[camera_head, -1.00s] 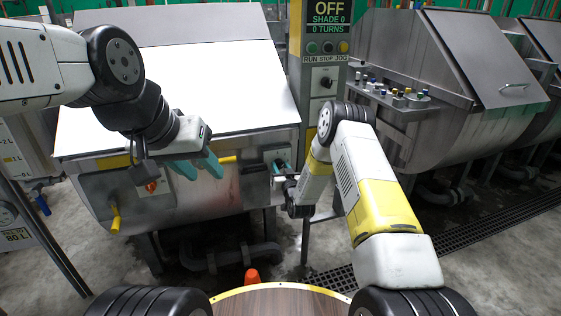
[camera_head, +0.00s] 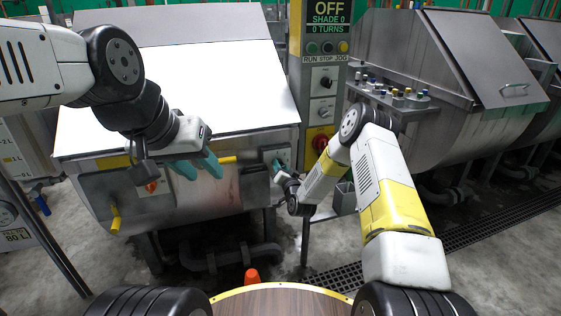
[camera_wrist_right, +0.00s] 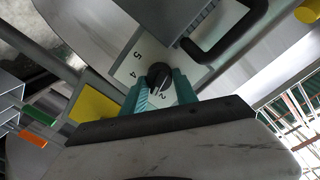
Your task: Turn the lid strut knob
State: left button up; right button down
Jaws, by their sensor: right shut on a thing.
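The lid strut knob (camera_wrist_right: 158,75) is a round black knob on a pale numbered dial plate (camera_wrist_right: 138,62) in the right wrist view. The figures 5, 4 and 2 show, and the others are covered. My right gripper (camera_wrist_right: 160,88) is shut on the knob, one teal finger on each side. In the head view my right gripper (camera_head: 279,167) reaches the pale plate (camera_head: 270,154) on the drum's front right, and the knob is mostly hidden there. My left gripper (camera_head: 199,168) is open and empty in front of the drum.
The drum's pale lid (camera_head: 180,95) slopes above. A yellow lever (camera_head: 115,219) and a red knob (camera_head: 152,187) are on its front left. The control post (camera_head: 320,90) reads OFF and carries a red-and-yellow switch (camera_head: 320,141). A black bent handle (camera_wrist_right: 228,40) is close to the dial.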

jog(key=shift+d+m, duration=0.1)
jog(key=shift+m, duration=1.1)
jog(key=c, duration=0.9)
grip_release()
jog(key=shift+c, duration=0.2)
jog(key=v, duration=0.7)
jog(key=shift+s, duration=0.4)
jog(key=shift+d, duration=0.1)
